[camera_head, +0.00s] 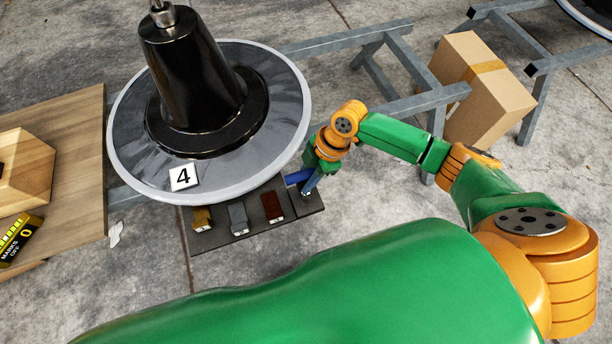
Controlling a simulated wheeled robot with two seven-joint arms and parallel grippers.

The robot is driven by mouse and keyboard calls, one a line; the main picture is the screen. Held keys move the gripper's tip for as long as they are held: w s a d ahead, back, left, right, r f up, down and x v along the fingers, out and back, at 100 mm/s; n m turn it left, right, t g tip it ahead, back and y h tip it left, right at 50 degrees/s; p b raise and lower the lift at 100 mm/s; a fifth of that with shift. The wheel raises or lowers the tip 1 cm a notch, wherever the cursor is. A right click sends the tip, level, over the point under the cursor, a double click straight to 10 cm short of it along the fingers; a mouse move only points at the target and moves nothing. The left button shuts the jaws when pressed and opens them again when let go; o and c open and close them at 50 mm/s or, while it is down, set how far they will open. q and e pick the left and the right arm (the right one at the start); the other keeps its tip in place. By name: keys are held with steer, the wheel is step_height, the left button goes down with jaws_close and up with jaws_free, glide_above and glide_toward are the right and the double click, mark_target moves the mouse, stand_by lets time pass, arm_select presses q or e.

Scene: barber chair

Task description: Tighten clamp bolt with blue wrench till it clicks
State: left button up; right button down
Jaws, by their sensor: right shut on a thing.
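My right gripper (308,186) reaches down at the right end of a dark tool tray (235,236), beside the rim of the round chair base. It is shut on the blue wrench (297,178), of which only a short blue part shows; the gripper hides the rest. I cannot tell whether the wrench still touches the tray. I cannot make out the clamp bolt. A metal post (161,14) rises from the black cone (190,75) of the chair base (285,135) at the top edge. My left gripper is not in view.
Yellow (202,219), grey (238,218) and red (272,206) tools sit in the tray. A card marked 4 (184,177) lies on the base. A wooden board (80,180) is at left, a cardboard box (485,95) and metal frame (420,101) at right.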

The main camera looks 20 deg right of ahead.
steer(key=shift+f+b, duration=0.5)
steer(key=shift+f, duration=0.25)
stand_by(0.5)
steer(key=shift+r+p, duration=0.15)
steer(key=shift+p, duration=0.3)
steer(key=shift+m+t+p, duration=0.5)
steer(key=shift+m+p, duration=0.7)
steer(key=shift+p, duration=0.05)
steer(key=shift+m+t+p, duration=0.3)
steer(key=shift+m+p, duration=0.6)
steer(key=shift+p, duration=0.1)
